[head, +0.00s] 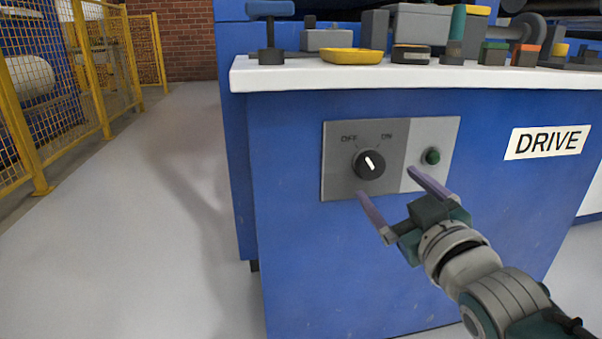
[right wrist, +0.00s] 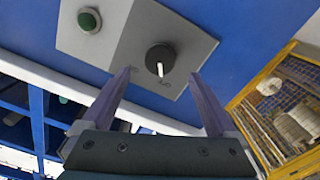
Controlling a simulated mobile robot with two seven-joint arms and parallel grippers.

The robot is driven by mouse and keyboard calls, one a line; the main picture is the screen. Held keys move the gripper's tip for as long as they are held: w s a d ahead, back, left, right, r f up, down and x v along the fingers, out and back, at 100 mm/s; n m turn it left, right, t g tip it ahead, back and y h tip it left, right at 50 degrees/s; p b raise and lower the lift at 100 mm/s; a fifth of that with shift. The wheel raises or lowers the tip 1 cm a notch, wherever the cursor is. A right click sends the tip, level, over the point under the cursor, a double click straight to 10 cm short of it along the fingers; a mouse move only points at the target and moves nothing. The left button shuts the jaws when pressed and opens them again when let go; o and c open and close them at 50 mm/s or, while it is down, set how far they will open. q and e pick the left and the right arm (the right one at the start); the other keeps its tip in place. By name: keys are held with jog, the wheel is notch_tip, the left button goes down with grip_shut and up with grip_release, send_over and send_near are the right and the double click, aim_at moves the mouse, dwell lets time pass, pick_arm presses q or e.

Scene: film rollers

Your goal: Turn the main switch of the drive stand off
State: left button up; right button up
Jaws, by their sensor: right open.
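The main switch is a round black knob (head: 369,164) with a white pointer mark, on a grey plate (head: 340,184) on the blue front of the drive stand. Its mark leans up and left, toward the OFF label. The knob also shows in the right wrist view (right wrist: 160,58), between the fingertips in the picture. My right gripper (head: 386,181) is open and empty, in front of the plate; its fingers look apart from the knob. One fingertip shows just below the knob, the other below the green button. My left gripper is not in view.
A green push button (head: 432,156) sits right of the knob on the lighter half of the plate. A DRIVE label (head: 548,142) is further right. The white worktop (head: 300,78) above holds a yellow tray (head: 352,57) and several parts. Yellow fencing (head: 95,70) stands left; the floor between is clear.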

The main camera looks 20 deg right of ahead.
jog(key=shift+p+v, duration=0.35)
jog(key=shift+v, duration=1.3)
